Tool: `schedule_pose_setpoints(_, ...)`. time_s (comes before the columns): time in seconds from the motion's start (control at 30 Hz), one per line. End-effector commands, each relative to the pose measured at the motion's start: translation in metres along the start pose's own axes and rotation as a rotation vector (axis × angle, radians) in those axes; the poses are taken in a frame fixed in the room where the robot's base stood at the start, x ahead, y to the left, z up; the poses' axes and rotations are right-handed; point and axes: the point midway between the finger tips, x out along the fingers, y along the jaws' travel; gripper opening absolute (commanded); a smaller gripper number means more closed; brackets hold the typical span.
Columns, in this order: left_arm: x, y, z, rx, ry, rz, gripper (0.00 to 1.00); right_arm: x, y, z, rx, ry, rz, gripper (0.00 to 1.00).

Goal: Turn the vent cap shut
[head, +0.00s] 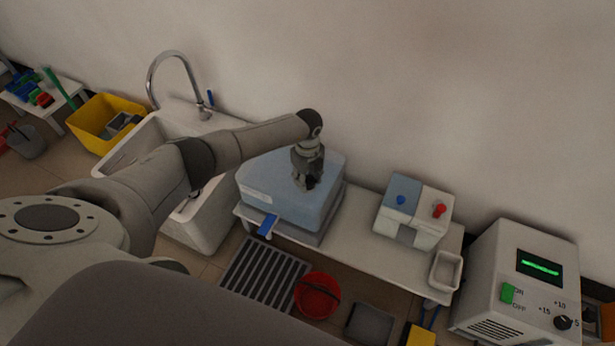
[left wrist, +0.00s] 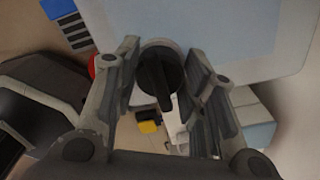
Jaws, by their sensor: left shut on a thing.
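The vent cap (left wrist: 158,84) is a round black knob with a raised bar across it, seen in the left wrist view on the pale blue lid. It sits on the blue-lidded box (head: 268,187) on the low white table. My left gripper (head: 308,180) points down at the right part of the lid. In the left wrist view, its two fingers (left wrist: 163,76) stand on either side of the cap, shut on it. In the head view the gripper mostly hides the cap. My right gripper is not in view.
A blue latch tab (head: 267,224) hangs at the box's front. Right of the box stands a blue-and-white dispenser (head: 413,212) and a small white tray (head: 445,270). A grey control unit (head: 522,285) stands far right, a sink (head: 207,215) to the left. A red bucket (head: 317,296) is below.

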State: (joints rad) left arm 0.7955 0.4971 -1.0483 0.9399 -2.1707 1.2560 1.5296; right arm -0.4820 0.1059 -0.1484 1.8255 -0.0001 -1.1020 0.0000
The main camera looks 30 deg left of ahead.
Motion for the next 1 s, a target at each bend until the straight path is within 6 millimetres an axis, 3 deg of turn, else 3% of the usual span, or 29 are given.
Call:
schedule_pose_setpoints(0.17, -0.001, -0.001, 0.001, -0.003, 0.0, -0.002, 0.15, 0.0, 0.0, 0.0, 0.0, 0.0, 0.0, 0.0)
schedule_pose_setpoints(0.2, -0.001, -0.001, 0.001, -0.003, 0.0, -0.002, 0.4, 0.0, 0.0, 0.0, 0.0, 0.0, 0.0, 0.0)
schedule_pose_setpoints(0.37, -0.001, -0.001, 0.0, -0.002, 0.0, -0.002, 0.6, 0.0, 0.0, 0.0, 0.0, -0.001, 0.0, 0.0)
schedule_pose_setpoints(0.77, -0.005, 0.0, 0.001, -0.001, 0.0, -0.001, 0.6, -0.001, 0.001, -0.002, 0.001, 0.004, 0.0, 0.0)
schedule_pose_setpoints(1.0, -0.043, -0.001, 0.001, 0.0, -0.001, -0.005, 0.6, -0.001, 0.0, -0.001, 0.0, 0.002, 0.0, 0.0)
